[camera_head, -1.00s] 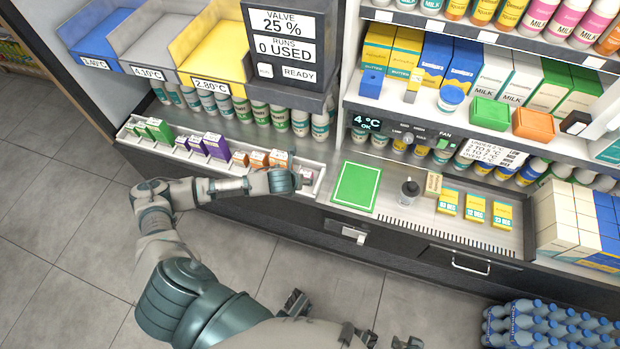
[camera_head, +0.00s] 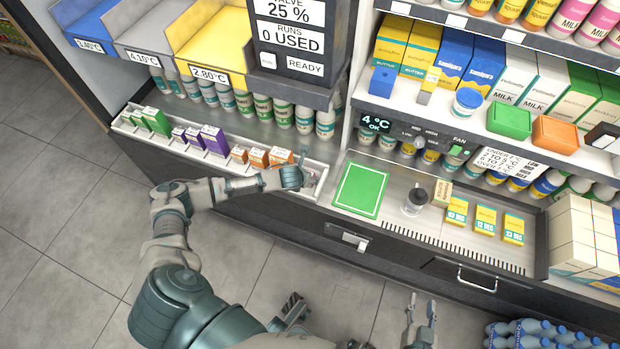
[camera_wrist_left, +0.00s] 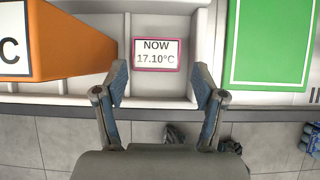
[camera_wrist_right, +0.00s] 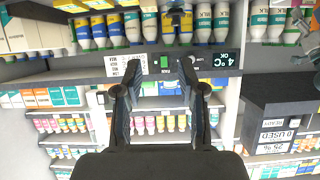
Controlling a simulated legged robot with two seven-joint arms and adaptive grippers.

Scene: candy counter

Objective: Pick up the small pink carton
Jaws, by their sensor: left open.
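The small pink carton (camera_wrist_left: 157,55) shows in the left wrist view as a pink-edged top reading "NOW 17.10°C", in a white tray compartment. My left gripper (camera_wrist_left: 160,84) is open. Its fingertips lie left and right of the carton's near side in the picture, with clear gaps; contact is not seen. In the head view the left gripper (camera_head: 300,174) is over the right end of the white tray (camera_head: 215,165) and mostly hides the carton. My right gripper (camera_head: 355,308) is low in the head view, open and empty, away from the counter.
An orange carton (camera_wrist_left: 70,45) stands close left of the left gripper. Orange, purple and green cartons fill compartments further left. A shelf overhangs behind.

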